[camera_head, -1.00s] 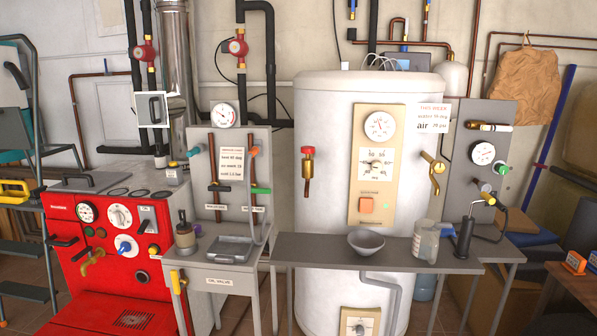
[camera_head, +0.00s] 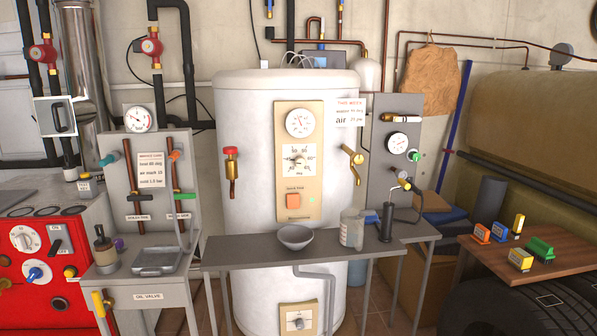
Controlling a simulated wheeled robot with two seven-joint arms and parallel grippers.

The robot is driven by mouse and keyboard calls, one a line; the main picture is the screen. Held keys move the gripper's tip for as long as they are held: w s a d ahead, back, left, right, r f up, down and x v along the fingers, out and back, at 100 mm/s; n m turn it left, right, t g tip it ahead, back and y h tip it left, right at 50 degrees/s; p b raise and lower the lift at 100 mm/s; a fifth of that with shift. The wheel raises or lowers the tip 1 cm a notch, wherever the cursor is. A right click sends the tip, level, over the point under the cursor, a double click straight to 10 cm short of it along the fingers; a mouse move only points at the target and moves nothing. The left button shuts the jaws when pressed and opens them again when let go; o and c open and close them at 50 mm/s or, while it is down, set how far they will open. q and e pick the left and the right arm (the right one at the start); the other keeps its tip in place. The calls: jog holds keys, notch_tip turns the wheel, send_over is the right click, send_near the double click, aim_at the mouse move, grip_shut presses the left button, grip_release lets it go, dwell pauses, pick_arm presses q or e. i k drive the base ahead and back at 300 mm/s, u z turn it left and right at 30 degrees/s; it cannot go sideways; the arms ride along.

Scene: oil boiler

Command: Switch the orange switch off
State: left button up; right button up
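The orange switch (camera_head: 293,201) is a square rocker low on the beige control panel (camera_head: 284,150) on the front of the white boiler tank. Neither of my grippers shows in the head view, and nothing touches the switch.
A red boiler (camera_head: 40,300) is at left. A wooden table (camera_head: 500,268) with colored blocks is at right.

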aim_at(293, 199)
jog(key=k, duration=0.65)
jog(key=z, duration=0.5)
jog(key=i, duration=0.7)
jog(key=z, duration=0.8)
jog(key=i, duration=1.05)
jog(key=u, duration=0.7)
jog(key=i, duration=0.7)
jog(key=u, duration=0.4)
